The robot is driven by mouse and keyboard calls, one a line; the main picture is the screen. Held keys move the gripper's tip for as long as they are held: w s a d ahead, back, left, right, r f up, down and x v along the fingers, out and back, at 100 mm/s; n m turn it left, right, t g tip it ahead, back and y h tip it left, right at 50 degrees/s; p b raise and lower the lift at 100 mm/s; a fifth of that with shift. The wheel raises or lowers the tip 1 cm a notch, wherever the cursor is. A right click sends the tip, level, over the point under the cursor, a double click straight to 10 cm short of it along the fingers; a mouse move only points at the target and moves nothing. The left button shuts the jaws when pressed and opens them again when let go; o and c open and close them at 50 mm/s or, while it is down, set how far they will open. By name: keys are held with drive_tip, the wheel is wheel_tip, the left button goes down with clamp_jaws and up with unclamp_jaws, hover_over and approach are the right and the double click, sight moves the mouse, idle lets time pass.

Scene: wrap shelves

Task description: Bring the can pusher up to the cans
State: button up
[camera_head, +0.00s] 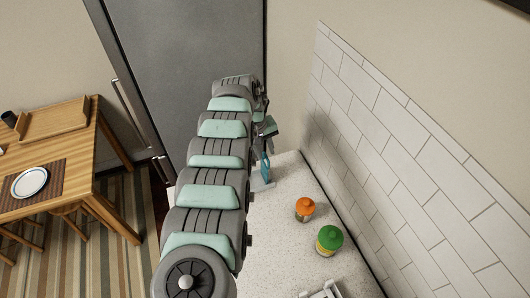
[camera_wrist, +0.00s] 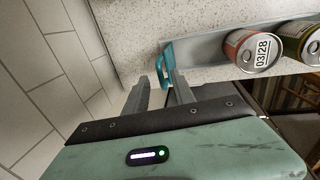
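The can pusher (camera_wrist: 167,66) shows a blue upright handle in the wrist view, at the near end of a flat grey strip. In the head view, its blue handle (camera_head: 265,166) stands at the far end of the counter. A red can (camera_wrist: 252,50) and a darker can with a yellowish band (camera_wrist: 302,40) stand at the right in the wrist view, apart from the handle. I cannot make out these cans in the head view.
The speckled counter (camera_head: 262,225) holds an orange-topped jar (camera_head: 305,208) and a green-topped jar (camera_head: 329,240) nearer the front. A white tiled wall (camera_head: 390,120) runs along its right side. A wooden table (camera_head: 80,155) stands at the left.

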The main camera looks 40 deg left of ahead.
drive_tip(key=shift+f, duration=0.6)
drive_tip(key=shift+c, duration=0.2)
clamp_jaws()
idle(1.0)
